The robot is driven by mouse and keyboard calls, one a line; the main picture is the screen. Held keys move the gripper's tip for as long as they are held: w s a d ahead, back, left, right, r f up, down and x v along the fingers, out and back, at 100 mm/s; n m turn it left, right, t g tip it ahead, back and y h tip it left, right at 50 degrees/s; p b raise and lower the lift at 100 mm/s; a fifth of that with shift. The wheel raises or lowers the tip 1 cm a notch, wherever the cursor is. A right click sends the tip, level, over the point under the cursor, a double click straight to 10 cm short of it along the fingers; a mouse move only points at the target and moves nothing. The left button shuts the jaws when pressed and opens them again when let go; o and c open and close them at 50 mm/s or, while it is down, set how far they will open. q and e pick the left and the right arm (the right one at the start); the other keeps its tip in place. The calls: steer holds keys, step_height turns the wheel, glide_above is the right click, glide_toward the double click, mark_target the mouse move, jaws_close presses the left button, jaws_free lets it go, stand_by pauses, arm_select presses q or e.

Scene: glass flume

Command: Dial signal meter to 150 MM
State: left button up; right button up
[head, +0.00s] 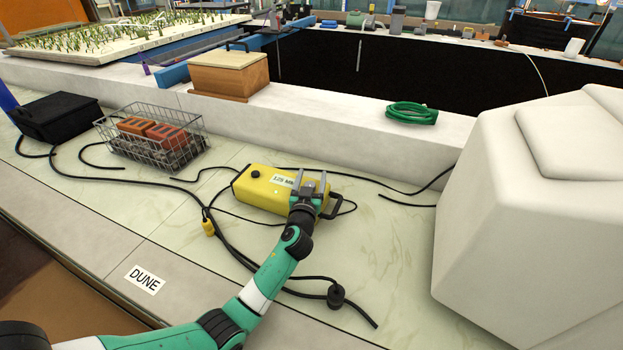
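The yellow signal meter (264,198) lies on the pale counter, with a white label (283,181) on top that reads 125 MM. A black knob (255,173) stands near its left end, and a dark handle is at its right end. My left gripper (310,178) is over the right part of the meter, just right of the label, with its two grey fingers spread apart. Whether the fingers touch the meter, or have a control between them, I cannot tell. The arm and gripper hide part of the meter's right end. My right gripper is not in view.
A wire basket (187,152) with orange blocks and a black box (62,115) stand to the left. Black cables (241,259) run across the counter around the meter. A green coiled hose (411,113) and a wooden box (222,82) sit on the raised ledge behind.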

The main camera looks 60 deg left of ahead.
arm_select(q)
jaws_close()
steer(key=shift+r+m+t+h+p, duration=0.15)
steer(key=shift+m+t+h+p, duration=0.2)
steer(key=shift+p, duration=0.3)
steer(key=m+t+h+p, duration=0.1)
steer(key=p, duration=0.1)
steer(key=m+t+h+p, duration=0.1)
steer(key=p, duration=0.1)
steer(key=shift+w+d+r+t+p, duration=0.15)
steer(key=shift+w+d+t+p, duration=0.1)
steer(key=shift+p, duration=0.15)
steer(key=m+t+h+p, duration=0.1)
steer(key=p, duration=0.1)
steer(key=m+h+p, duration=0.1)
steer(key=h+p, duration=0.1)
steer(key=p, duration=0.1)
steer(key=shift+w+d+t, duration=0.1)
steer(key=shift+d+t, duration=0.1)
steer(key=shift+t, duration=0.2)
steer(key=shift+d+f+m+t+h+p, duration=0.2)
steer(key=shift+m+t+h+p, duration=0.3)
steer(key=shift+p, duration=0.6)
steer(key=shift+f, duration=0.1)
